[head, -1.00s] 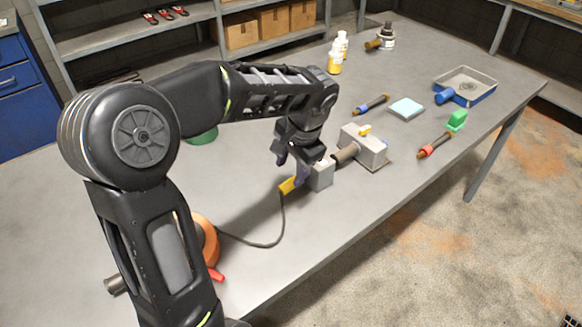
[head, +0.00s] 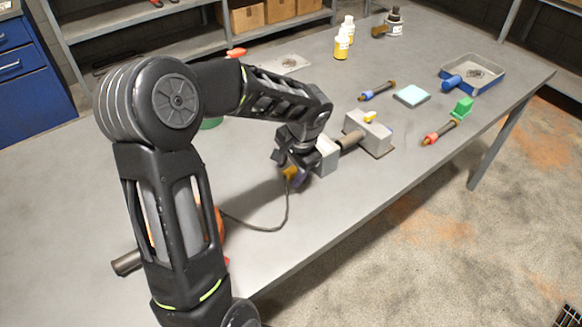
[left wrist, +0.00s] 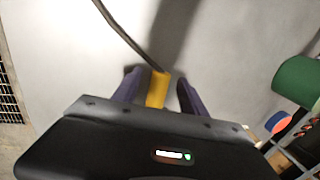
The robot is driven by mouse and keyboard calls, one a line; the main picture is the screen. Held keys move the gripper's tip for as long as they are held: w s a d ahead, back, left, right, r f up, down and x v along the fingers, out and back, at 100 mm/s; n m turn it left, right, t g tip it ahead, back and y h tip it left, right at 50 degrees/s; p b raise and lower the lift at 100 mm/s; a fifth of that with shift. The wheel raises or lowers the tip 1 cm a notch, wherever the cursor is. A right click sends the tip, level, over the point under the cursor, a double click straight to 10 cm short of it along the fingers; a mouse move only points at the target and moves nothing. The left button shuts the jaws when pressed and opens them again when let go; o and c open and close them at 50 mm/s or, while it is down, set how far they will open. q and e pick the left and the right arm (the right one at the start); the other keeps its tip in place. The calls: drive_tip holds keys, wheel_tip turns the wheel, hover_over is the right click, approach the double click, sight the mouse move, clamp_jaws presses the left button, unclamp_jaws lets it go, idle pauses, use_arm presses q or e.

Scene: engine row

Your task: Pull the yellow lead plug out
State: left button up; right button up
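The yellow lead plug (head: 290,173) is at the left end of the small grey box (head: 328,153), with a dark cable hanging from it. My left gripper (head: 291,178) is at the plug, just left of the box. In the left wrist view the plug (left wrist: 158,90) lies between the two dark fingers, with a narrow gap visible beside it, so the gripper looks open around it. Whether the plug still sits in the box is hidden by the gripper. My right gripper is not in view.
A grey block with a yellow knob (head: 370,132) stands right of the box, joined by a brown cylinder (head: 350,139). An orange ring (head: 218,222) lies partly behind my left arm. The cable (head: 285,215) curves across the table. The table's front middle is clear.

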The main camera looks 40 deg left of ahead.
use_arm(q)
clamp_jaws()
idle(0.8)
